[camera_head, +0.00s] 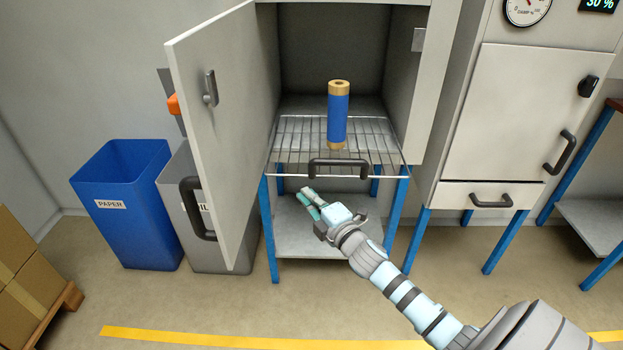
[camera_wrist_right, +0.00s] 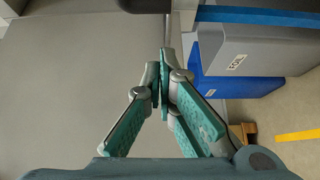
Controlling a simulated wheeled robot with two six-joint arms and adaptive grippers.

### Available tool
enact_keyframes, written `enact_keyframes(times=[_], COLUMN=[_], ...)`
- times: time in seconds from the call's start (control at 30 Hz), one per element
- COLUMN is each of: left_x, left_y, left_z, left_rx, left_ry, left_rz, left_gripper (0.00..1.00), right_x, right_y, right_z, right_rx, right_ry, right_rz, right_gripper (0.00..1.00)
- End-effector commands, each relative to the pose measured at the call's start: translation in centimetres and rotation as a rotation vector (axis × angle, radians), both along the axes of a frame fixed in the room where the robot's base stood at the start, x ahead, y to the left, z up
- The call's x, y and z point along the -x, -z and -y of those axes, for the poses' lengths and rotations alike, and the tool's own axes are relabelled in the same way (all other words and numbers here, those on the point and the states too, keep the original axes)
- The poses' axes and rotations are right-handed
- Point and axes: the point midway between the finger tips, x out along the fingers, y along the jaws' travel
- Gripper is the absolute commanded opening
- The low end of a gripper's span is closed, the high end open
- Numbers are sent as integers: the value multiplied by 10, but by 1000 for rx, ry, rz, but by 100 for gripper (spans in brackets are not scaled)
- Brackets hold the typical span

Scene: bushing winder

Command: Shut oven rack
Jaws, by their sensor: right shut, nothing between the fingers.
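The oven rack (camera_head: 377,155) is a wire shelf sticking out of the open oven (camera_head: 331,45), with a dark handle (camera_head: 340,168) on its front edge. A blue roll with tan ends (camera_head: 338,117) stands upright on the rack. The oven door (camera_head: 222,125) is swung open to the left. My right gripper (camera_head: 308,203) is shut and empty, below and a little left of the rack handle in the picture, apart from it. Its closed fingertips (camera_wrist_right: 164,75) also show in the right wrist view. My left gripper is in no view.
A blue paper bin (camera_head: 125,215) and a grey bin (camera_head: 205,245) stand left of the oven, partly behind its door. Cardboard boxes (camera_head: 25,275) sit at far left. The floor in front is clear.

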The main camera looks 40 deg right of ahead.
Motion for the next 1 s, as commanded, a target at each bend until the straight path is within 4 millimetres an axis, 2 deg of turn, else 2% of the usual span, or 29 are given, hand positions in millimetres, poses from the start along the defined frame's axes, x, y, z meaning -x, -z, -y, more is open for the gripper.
enact_keyframes(times=[0.03,0.1,0.3,0.8,1.0], left_x=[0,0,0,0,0], left_y=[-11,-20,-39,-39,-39], left_z=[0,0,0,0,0], left_rx=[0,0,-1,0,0], left_ry=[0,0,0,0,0], left_rz=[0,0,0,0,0], left_gripper=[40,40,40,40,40], right_x=[-10,-18,-31,-32,-32], right_y=[-7,-7,-5,0,0], right_z=[0,12,28,31,39], right_rx=[-6,-1,1,2,4], right_ry=[2,2,2,0,2], right_rz=[3,0,1,0,0], right_gripper=[0,0,0,0,0])
